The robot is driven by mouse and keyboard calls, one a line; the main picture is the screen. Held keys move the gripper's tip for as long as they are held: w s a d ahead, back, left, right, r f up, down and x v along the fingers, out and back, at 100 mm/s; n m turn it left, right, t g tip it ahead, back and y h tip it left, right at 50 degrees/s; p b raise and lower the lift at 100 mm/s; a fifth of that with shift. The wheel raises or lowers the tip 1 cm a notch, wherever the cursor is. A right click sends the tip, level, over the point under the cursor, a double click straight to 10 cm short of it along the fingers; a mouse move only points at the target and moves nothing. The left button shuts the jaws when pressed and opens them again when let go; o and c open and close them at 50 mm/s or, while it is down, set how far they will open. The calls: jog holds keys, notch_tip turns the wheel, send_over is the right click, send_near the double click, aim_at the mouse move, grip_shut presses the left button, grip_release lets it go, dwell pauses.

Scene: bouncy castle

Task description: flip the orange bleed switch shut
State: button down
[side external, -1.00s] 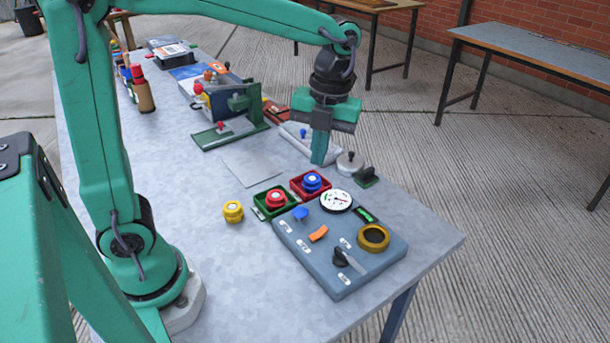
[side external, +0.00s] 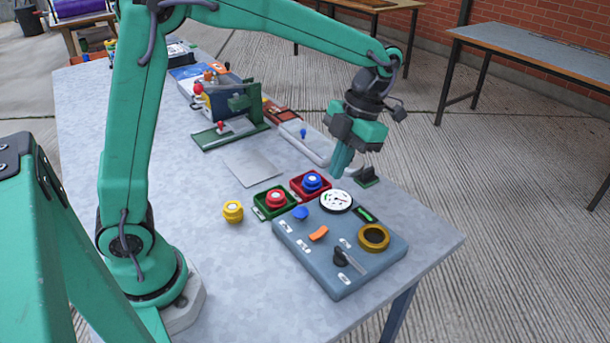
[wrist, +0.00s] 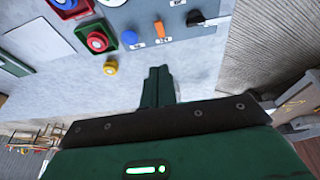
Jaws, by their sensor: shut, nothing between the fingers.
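The orange switch (side external: 318,233) is a small lever on the grey-blue control panel (side external: 325,275), between a blue knob (side external: 300,213) and a black lever (side external: 341,257). It also shows at the top of the wrist view (wrist: 160,29), unobstructed and tilted. I cannot tell its set position. My gripper (side external: 341,168) is shut and empty, above the table beyond the panel's far edge, behind the white gauge (side external: 336,201). It is apart from the switch. Its closed fingers show in the middle of the wrist view (wrist: 158,80).
A brass ring (side external: 373,237) and a green-lit display (side external: 364,214) are on the panel. Red (side external: 298,190) and green (side external: 259,212) trays hold a blue and a red knob. A yellow knob (side external: 233,211) stands left of them. The table's left front is clear.

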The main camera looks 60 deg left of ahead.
send_over(322, 233)
notch_tip(322, 233, down, 10)
jog(key=shift+s+d+r, duration=0.15)
jog(key=shift+r, duration=0.1)
jog(key=shift+w+f, duration=0.25)
jog(key=shift+f, duration=0.2)
jog(key=shift+w+f, duration=0.2)
jog(key=shift+f, duration=0.25)
jog(key=shift+w+f, duration=0.5)
jog(key=shift+f, duration=0.4)
jog(key=shift+w+f, duration=0.35)
jog(key=shift+f, duration=0.05)
jog(key=shift+w+f, duration=0.15)
jog(key=shift+s, duration=0.25)
jog(key=shift+s+r, duration=0.3)
jog(key=shift+s, duration=0.15)
